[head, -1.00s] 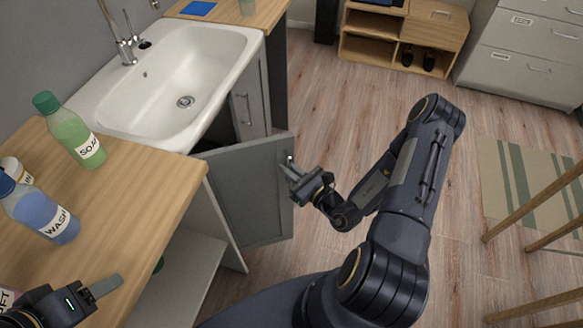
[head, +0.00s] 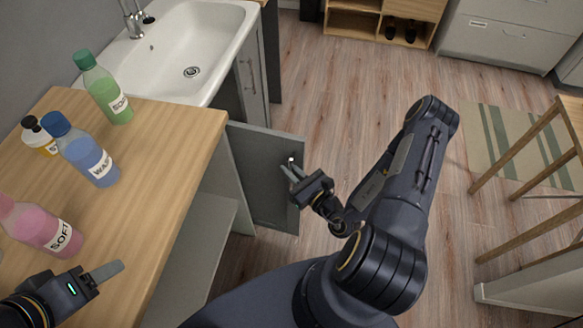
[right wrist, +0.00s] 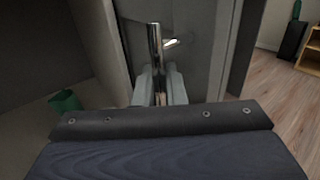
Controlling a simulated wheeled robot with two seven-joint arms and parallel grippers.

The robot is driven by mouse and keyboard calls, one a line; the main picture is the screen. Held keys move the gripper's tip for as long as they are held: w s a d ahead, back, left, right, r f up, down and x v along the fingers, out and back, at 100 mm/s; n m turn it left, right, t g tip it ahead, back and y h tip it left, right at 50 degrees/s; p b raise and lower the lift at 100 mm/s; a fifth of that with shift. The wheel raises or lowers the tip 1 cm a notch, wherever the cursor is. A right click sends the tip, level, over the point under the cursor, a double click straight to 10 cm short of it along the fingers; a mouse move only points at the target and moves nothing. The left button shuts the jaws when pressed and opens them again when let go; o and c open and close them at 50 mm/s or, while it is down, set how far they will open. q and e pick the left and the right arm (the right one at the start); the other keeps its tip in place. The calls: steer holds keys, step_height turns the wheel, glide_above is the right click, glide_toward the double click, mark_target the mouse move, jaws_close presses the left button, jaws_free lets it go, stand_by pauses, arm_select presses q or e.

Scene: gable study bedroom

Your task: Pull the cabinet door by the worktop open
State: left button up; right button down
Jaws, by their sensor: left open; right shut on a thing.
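The grey cabinet door (head: 262,185) stands swung out from the cabinet beside the wooden worktop (head: 150,190). The open cabinet interior shows a pale shelf (head: 200,245) below the worktop. My right gripper (head: 293,172) is at the door's outer upper edge, shut on the door's metal handle (right wrist: 156,60). In the right wrist view the fingers (right wrist: 160,85) close around the upright bar handle. My left gripper (head: 100,278) is open and empty above the worktop's front left part, near the pink bottle.
A green soap bottle (head: 103,88), a blue bottle (head: 84,150), a pink bottle (head: 40,225) and a yellow-labelled bottle (head: 38,135) stand on the worktop. A white sink (head: 180,50) lies behind. Wooden legs (head: 520,150) stand at the right. The floor (head: 330,110) beyond the door is clear.

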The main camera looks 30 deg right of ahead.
arm_select(q)
steer(key=shift+s+a, duration=0.1)
steer(key=shift+s, duration=0.05)
arm_select(e)
steer(key=shift+s+a+r, duration=0.1)
steer(key=shift+a, duration=0.15)
steer(key=c, duration=1.6)
jaws_free()
steer(key=shift+c, duration=0.2)
steer(key=shift+s, duration=0.1)
arm_select(q)
steer(key=shift+f+b, duration=0.5)
steer(key=shift+b, duration=0.05)
arm_select(e)
steer(key=v, duration=0.7)
steer(key=shift+s, duration=0.3)
steer(key=shift+d, duration=0.1)
